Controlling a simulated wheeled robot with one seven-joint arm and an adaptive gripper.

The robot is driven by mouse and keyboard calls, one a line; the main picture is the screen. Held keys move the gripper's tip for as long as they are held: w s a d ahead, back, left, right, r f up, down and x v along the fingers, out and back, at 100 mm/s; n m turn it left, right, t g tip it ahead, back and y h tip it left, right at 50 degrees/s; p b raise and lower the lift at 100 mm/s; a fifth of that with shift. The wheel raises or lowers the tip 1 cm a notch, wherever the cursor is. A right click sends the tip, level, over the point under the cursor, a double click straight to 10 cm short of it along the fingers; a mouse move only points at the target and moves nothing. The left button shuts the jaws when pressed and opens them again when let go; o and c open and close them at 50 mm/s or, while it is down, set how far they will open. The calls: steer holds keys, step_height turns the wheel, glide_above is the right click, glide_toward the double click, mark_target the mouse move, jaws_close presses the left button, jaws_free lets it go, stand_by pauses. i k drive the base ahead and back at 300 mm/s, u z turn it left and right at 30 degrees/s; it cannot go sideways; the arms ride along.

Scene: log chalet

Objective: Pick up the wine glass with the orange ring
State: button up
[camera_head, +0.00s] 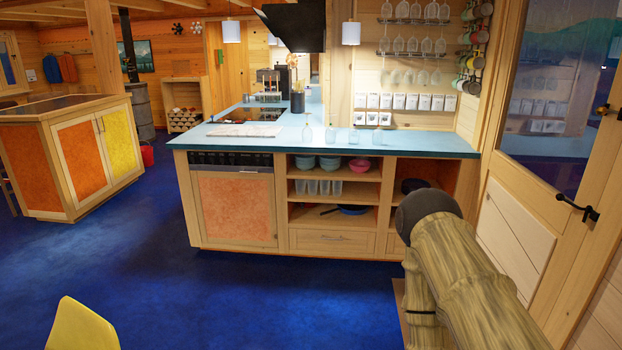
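Several clear glasses stand on the blue countertop (430,146), near its front edge; one is a stemmed glass (307,134). More clear glasses (412,46) stand on or hang from racks on the back wall. All are small and far off, and I cannot make out an orange ring on any of them. A thick, bamboo-textured arm part (455,265) with a dark rounded end, apparently mine, fills the lower right. My gripper's fingers do not show, so I cannot see whether they hold anything.
Open shelves (333,187) under the counter hold bowls and glasses. A wooden door (540,190) with a dark handle stands at right. An orange-and-yellow cabinet (75,160) is at left, a yellow chair back (75,325) at lower left. Blue floor (240,300) before the counter is clear.

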mark_target(378, 135)
steer(key=z, duration=0.15)
steer(key=i, duration=3.25)
steer(key=z, duration=0.15)
